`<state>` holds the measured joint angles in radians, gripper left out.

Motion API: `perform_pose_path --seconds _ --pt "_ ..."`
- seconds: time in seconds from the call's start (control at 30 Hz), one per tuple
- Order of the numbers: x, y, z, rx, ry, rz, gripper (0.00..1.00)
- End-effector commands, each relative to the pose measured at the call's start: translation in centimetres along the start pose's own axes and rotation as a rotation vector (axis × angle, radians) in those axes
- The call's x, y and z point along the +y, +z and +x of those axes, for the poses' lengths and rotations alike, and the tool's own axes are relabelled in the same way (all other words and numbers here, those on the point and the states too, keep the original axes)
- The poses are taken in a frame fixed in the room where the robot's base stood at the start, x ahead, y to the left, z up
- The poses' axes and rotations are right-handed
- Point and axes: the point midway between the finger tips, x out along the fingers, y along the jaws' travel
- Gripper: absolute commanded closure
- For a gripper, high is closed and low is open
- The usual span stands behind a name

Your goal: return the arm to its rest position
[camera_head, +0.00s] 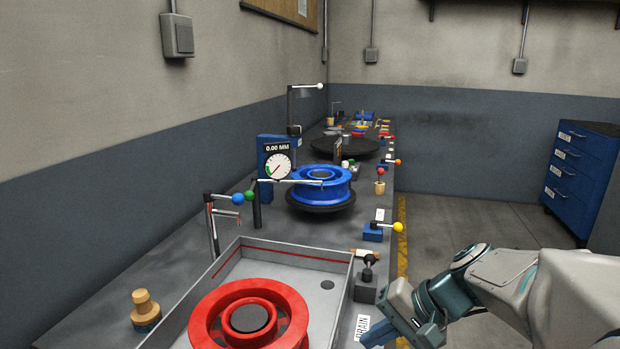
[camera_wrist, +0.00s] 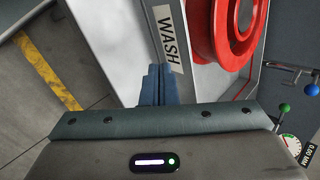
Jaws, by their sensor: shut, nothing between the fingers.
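My arm comes in from the right of the head view, and my gripper (camera_head: 376,334) is low at the bottom, beside the front edge of the bench. Its blue fingers also show in the wrist view (camera_wrist: 158,80), pressed together with nothing between them. In the wrist view they lie in front of the outer side of a grey tray, near its WASH label (camera_wrist: 168,35). Whether they touch the tray side I cannot tell. A red wheel rim (camera_head: 205,320) lies in the tray (camera_head: 310,256).
A blue rim (camera_head: 322,192) sits on a black stand beside a dial gauge (camera_head: 278,166). Levers with coloured knobs, one yellow (camera_head: 397,227), line the bench edge. A blue drawer cabinet (camera_head: 580,180) stands at the right. The floor (camera_head: 470,215) between is clear.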

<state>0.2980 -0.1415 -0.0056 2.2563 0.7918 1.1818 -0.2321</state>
Motion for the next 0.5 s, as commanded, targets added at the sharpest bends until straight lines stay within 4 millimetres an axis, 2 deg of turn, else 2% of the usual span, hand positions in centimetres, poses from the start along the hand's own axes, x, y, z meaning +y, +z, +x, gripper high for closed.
perform_pose_path --seconds 0.03,0.2,0.33,0.5 --pt "-1.1 1.7 -1.8 0.001 0.071 -0.040 1.00" --pt "-0.9 5.2 -4.8 0.034 0.305 -0.173 1.00" --pt "-0.9 6.9 -7.7 0.084 0.460 -0.290 1.00" --pt "-1.0 7.8 -10.6 0.151 0.599 -0.420 1.00"
